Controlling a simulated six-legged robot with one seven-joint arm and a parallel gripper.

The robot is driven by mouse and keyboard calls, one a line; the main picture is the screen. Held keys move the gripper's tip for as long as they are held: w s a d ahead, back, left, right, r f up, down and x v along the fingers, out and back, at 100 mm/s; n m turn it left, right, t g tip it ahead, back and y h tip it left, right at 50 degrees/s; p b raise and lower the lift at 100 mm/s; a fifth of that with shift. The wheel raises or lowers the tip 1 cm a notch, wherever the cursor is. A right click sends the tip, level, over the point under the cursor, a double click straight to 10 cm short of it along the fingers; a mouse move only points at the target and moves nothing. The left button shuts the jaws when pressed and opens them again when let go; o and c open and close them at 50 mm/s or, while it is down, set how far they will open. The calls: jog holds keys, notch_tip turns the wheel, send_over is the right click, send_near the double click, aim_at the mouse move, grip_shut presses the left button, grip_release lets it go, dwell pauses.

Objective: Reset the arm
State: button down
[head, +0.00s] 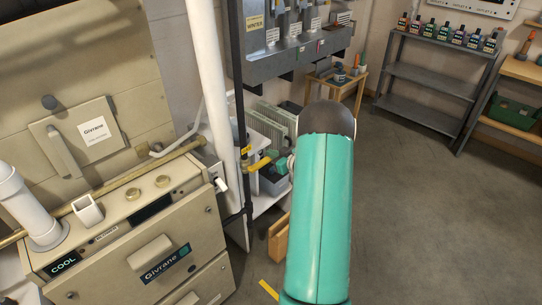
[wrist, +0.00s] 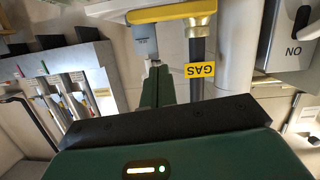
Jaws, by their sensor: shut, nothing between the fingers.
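My arm (head: 320,220) shows large and teal in the head view, reaching forward beside the furnace. My gripper (wrist: 155,72) shows in the wrist view with its dark green fingers together and nothing between them. The fingertips are close to a grey fitting (wrist: 145,42) below a yellow handle (wrist: 170,12); whether they touch cannot be told. In the head view the arm hides much of the gripper's surroundings; a yellow handle (head: 260,162) shows just left of the arm.
A dark pipe with a yellow GAS label (wrist: 199,70) stands close right of the fingers. A switch box (wrist: 290,35) is at the right. The cream furnace (head: 140,240) and white pipe (head: 208,70) stand left. Open floor (head: 420,210) lies right, before grey shelves (head: 430,80).

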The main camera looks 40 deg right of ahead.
jog(key=v, duration=0.7)
jog(key=w+a+r+g+h, duration=0.1)
jog(key=w+a+r+h, duration=0.15)
jog(key=r, duration=0.35)
jog(key=w+a+r+g+h, duration=0.1)
jog(key=w+a+r, duration=0.25)
jog(key=r, duration=0.25)
jog(key=s+a+r+m+g+h, duration=0.2)
jog(key=a+r, duration=0.6)
jog(key=a, duration=0.3)
jog(key=s+a+r+g+y, duration=0.1)
jog(key=s+a+g+y, duration=0.4)
jog(key=s+a, duration=1.7)
jog(key=a, duration=0.4)
jog(key=shift+s+a+r+n+g, duration=0.3)
jog(key=shift+s+a+r+n, duration=0.05)
jog(key=shift+s+r+n, duration=0.05)
